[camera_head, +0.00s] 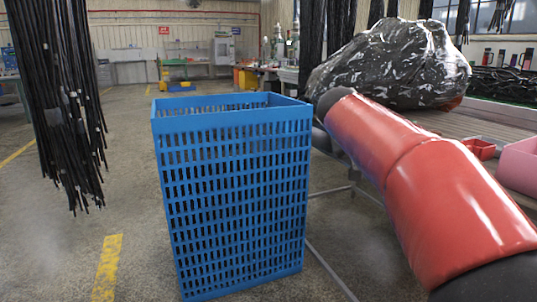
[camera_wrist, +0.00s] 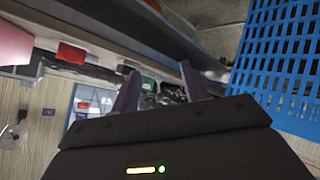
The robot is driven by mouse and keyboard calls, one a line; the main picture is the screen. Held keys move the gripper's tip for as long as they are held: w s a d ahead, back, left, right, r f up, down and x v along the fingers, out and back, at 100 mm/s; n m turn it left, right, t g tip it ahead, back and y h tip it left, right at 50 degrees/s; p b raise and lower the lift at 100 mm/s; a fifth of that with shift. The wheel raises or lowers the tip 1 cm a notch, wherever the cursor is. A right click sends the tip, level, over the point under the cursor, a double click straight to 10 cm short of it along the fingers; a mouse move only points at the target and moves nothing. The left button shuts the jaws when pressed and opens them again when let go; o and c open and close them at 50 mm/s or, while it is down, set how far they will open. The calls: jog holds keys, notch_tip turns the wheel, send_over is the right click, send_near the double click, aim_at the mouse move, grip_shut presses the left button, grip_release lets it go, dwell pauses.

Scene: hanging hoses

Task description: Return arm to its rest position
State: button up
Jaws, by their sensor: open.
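My gripper (camera_wrist: 160,92) shows in the wrist view with its two fingers apart and nothing between them. Its body fills the lower part of that view. The tall blue slatted crate (camera_head: 232,200) stands upright in the middle of the head view, to the left of my arm. Its slatted side (camera_wrist: 285,70) also shows at the right of the wrist view, apart from the fingers.
Black hoses (camera_head: 60,90) hang at the left. A black plastic-wrapped bundle (camera_head: 395,65) lies on a bench (camera_head: 480,125) behind my arm. A pink bin (camera_head: 518,163) and a small red bin (camera_head: 479,149) sit at the right. The floor left of the crate is clear.

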jog(key=s+a+f+n+g+y, duration=0.1)
jog(key=s+a+f+y, duration=0.1)
jog(key=s+f, duration=0.65)
jog(key=s+a+f+g+y, duration=0.1)
jog(key=s+a+f+y, duration=0.35)
jog(key=s, duration=0.75)
jog(key=s+a+f+n+g+y, duration=0.1)
jog(key=s+f, duration=0.7)
jog(key=s, duration=0.2)
notch_tip(320, 180, up, 11)
jog(key=p, duration=1.2)
jog(key=shift+s, duration=0.35)
